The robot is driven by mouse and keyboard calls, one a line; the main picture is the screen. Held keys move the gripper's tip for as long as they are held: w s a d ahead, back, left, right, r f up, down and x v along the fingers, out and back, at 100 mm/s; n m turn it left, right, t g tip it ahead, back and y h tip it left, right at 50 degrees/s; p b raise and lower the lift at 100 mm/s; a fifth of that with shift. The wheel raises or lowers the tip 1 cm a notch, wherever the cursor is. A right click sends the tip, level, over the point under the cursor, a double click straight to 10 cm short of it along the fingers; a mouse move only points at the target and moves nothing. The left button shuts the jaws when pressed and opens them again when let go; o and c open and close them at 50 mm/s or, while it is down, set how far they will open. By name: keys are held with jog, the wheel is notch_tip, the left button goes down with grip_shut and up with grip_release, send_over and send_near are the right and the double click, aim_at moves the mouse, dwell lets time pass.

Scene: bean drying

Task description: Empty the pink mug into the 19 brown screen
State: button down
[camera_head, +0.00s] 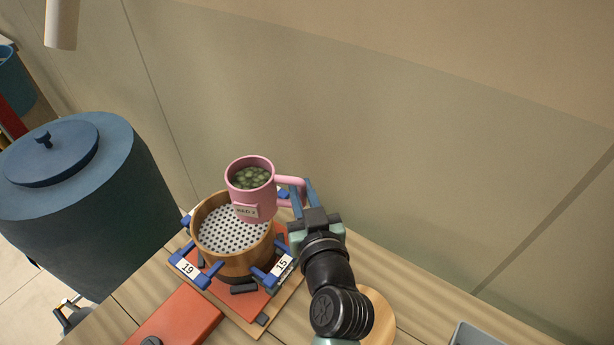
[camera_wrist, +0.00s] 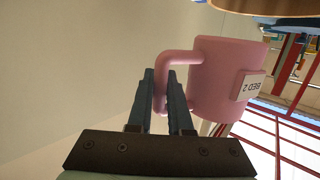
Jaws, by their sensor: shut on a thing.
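The pink mug (camera_head: 252,205) is held up above the back right rim of the brown screen and covers part of it. It looks about upright and has green beans (camera_head: 250,177) inside. Its label reads BED 2. My gripper (camera_head: 297,190) is shut on its handle. The wrist view shows the fingers (camera_wrist: 161,78) on both sides of the handle beside the mug (camera_wrist: 215,80). The brown screen (camera_head: 205,249) is a round wooden frame with a white perforated bottom, which looks bare where visible. Blue clamps surround it, with a 19 tag (camera_head: 188,267) at its front left.
A 15 tag (camera_head: 282,265) is on the front right clamp. The screen stands on a red plate on the wooden table (camera_head: 420,305). A large dark blue lidded bin (camera_head: 100,215) stands at left. A grey tray (camera_head: 475,336) is at lower right. The wall rises behind.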

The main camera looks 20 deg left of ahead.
jog(key=shift+s+f+b, duration=0.25)
jog(key=shift+f+b, duration=0.2)
jog(key=shift+f, duration=0.1)
notch_tip(320, 180, down, 2)
jog(key=shift+f+b, duration=0.2)
jog(key=shift+b, duration=0.6)
jog(key=shift+w+d+r+p, duration=0.1)
jog(key=shift+r+p, duration=0.4)
jog(key=shift+p, duration=0.35)
jog(key=r+n+p, duration=0.1)
jog(key=p, duration=0.2)
jog(key=shift+d+r+n+h+p, duration=0.15)
jog(key=shift+r+n+h+p, duration=0.15)
jog(key=shift+r+h+p, duration=0.1)
jog(key=shift+f, duration=0.2)
jog(key=shift+g, duration=0.3)
